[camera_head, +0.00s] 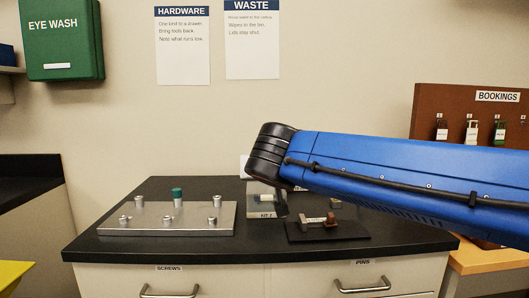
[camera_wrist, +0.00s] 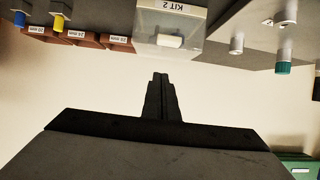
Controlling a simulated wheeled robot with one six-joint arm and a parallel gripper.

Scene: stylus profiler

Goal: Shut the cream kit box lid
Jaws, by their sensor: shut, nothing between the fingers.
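A pale, see-through box (camera_head: 262,198) labelled KIT 2 stands on the black bench top, partly behind my arm. It also shows at the top of the wrist view (camera_wrist: 150,32), where the picture looks upside down, with a small white item in or on it. A small pale patch sticks up behind my arm above the box; I cannot tell whether it is a raised lid. My gripper (camera_wrist: 160,78) is shut and empty, its fingers pointing toward the box and apart from it in the picture.
A metal plate (camera_head: 165,229) with several posts, one teal-topped, lies left of the box. A dark stand (camera_head: 328,235) with small parts is at its right. A brown BOOKINGS board (camera_head: 440,96) stands at the right. Bench top between plate and box is clear.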

